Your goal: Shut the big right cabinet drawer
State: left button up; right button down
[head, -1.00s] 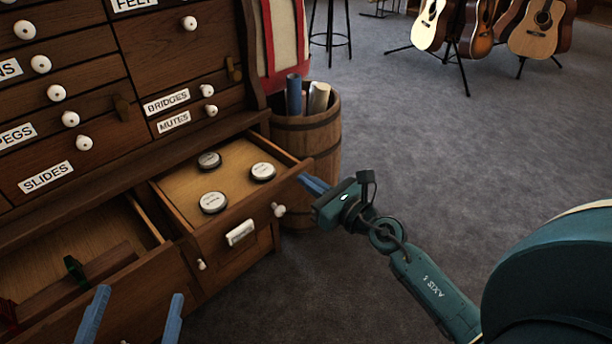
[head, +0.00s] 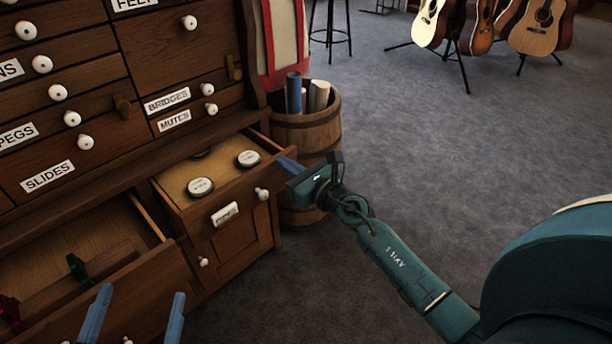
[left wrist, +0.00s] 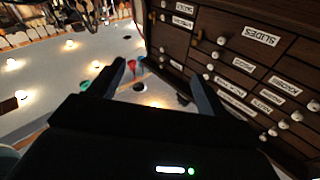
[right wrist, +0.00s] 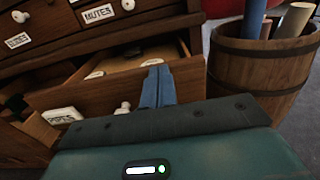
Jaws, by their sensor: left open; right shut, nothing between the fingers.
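The big right drawer (head: 240,192) is partly open, with round tins (head: 200,187) inside, a label plate and white knobs on its front. One tin at the back is partly hidden under the cabinet. My right gripper (head: 287,163) is shut and empty, its fingertips against the right end of the drawer front. In the right wrist view the closed blue fingers (right wrist: 157,78) meet the top of the drawer front (right wrist: 95,97). My left gripper (head: 138,297) is open and empty at the lower left, in front of the left drawer.
The left drawer (head: 150,275) stands open, with dark red and green items inside. A wooden barrel (head: 305,132) with rolls stands right beside the cabinet (head: 90,180), close to my right gripper. Guitars (head: 480,22) stand far back. The carpet to the right is clear.

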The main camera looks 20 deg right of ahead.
aim_at(260, 157)
jog(key=b+x, duration=0.1)
jog(key=x, duration=0.9)
jog(key=shift+f+b, duration=0.1)
jog(key=shift+b, duration=0.2)
pick_arm(q)
jog(key=shift+d+n+h, duration=0.2)
jog(key=shift+n+h, duration=0.1)
pick_arm(e)
jog(key=shift+w+a, duration=0.25)
jog(key=shift+w, duration=0.35)
pick_arm(q)
jog(key=shift+a, duration=0.1)
pick_arm(e)
jog(key=shift+d, duration=0.1)
